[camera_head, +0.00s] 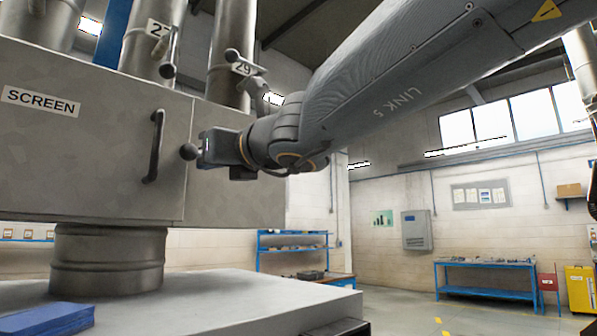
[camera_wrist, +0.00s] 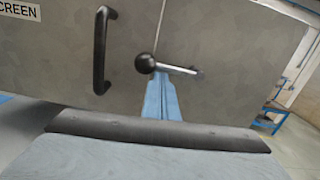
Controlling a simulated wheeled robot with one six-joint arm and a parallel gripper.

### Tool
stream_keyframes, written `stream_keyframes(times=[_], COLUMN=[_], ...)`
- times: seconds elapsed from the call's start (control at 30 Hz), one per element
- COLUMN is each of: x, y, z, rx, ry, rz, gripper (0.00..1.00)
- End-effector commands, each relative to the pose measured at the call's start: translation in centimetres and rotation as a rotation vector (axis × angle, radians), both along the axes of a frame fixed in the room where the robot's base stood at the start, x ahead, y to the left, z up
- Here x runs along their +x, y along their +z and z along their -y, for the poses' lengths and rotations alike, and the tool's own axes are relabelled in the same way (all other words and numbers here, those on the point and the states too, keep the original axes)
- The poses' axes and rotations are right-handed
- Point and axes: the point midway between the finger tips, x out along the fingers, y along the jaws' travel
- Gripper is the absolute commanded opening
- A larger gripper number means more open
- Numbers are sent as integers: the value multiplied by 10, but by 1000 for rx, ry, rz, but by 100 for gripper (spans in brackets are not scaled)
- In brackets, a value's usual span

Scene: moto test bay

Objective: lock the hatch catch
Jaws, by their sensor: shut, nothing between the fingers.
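The hatch is the grey panel marked SCREEN (camera_head: 85,150), with a dark bar handle (camera_head: 155,147); the wrist view shows the handle (camera_wrist: 101,50) too. The hatch catch is a lever with a black ball knob (camera_head: 188,152). In the wrist view the catch (camera_wrist: 177,69) lies nearly level, its knob at the left by the panel seam and its dark pivot at the right. My gripper (camera_head: 204,148) is beside the knob. In the wrist view my gripper (camera_wrist: 160,83) has its blue fingers together, tips just below the lever near the knob. I cannot tell whether they touch.
Large metal pipes (camera_head: 232,55) rise above the housing, with small levers and number tags. A thick round duct (camera_head: 108,258) stands below it on a pale top (camera_head: 230,300). A blue bench (camera_head: 485,265) stands far off by the wall. Open floor lies at the right.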

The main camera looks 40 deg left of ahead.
Motion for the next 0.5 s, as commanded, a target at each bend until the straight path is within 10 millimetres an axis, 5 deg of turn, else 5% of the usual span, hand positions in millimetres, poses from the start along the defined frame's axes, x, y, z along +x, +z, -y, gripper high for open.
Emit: stream_keyframes(times=[0.5], x=[2], y=[-13], z=[4], rx=[4], ry=[-1], rz=[2], gripper=[0])
